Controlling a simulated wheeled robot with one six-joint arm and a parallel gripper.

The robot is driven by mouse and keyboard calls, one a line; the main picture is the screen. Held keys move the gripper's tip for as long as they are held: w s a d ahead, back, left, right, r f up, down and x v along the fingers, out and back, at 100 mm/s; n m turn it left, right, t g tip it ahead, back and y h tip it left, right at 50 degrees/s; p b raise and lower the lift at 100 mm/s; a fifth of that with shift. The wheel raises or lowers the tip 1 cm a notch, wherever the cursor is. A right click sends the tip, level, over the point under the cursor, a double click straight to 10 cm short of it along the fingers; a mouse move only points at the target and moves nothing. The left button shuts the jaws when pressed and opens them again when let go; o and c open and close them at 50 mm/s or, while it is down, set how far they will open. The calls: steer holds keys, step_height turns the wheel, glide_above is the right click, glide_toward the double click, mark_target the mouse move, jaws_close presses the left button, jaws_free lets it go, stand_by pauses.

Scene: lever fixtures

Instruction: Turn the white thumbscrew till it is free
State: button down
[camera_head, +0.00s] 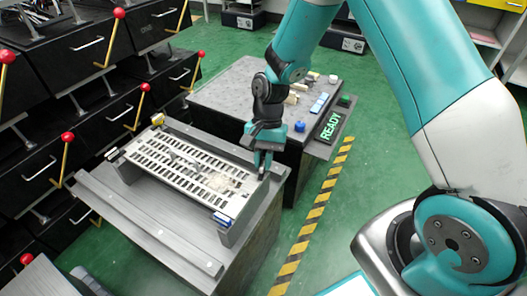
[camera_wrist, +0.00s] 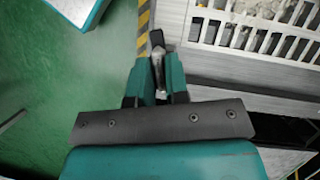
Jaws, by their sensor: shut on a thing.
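My gripper (camera_head: 262,168) points down at the right corner of the slatted grid (camera_head: 165,172), which sits in a grey frame on a bench. In the wrist view its two fingers (camera_wrist: 158,78) are closed on a small pale piece that appears to be the white thumbscrew (camera_wrist: 159,72). The fingers hide most of it, so I cannot tell how far it is screwed in. A yellow fastener (camera_head: 158,119) is at the grid's far corner and a blue one (camera_head: 222,219) at its near corner.
A dark table (camera_head: 235,90) behind the grid carries a blue knob (camera_head: 299,126), small blocks and a READY display (camera_head: 330,126). Black drawers with red-knobbed yellow levers (camera_head: 66,150) stand at left. Green floor with a yellow-black stripe (camera_head: 315,215) is clear at right.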

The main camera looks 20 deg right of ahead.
steer(key=n+p, duration=0.1)
steer(key=n, duration=0.1)
steer(key=n+h+p, duration=0.1)
steer(key=p, duration=0.1)
steer(key=shift+a+r+n+g, duration=0.1)
steer(key=shift+r+n+g, duration=0.1)
steer(key=shift+n+g, duration=0.2)
steer(key=n+h+p, duration=0.1)
steer(key=n+p, duration=0.1)
steer(key=n, duration=0.1)
steer(key=shift+n+h+p, duration=0.3)
steer(key=shift+h, duration=0.1)
steer(key=n+h+p, duration=0.1)
steer(key=n+p, duration=0.1)
steer(key=n, duration=0.1)
steer(key=shift+a+n, duration=0.1)
steer(key=shift+n, duration=0.2)
steer(key=shift+f+n+t+h+p, duration=0.15)
steer(key=shift+n+t+h+p, duration=0.4)
steer(key=shift+n, duration=1.05)
steer(key=shift+h, duration=0.25)
steer(key=c, duration=1.1)
jaws_free()
steer(key=v, duration=0.5)
steer(key=p+v, duration=0.1)
steer(key=v, duration=0.5)
steer(key=p+v, duration=0.1)
steer(key=v, duration=0.5)
steer(key=shift+w+a, duration=0.1)
steer(key=shift+w, duration=0.2)
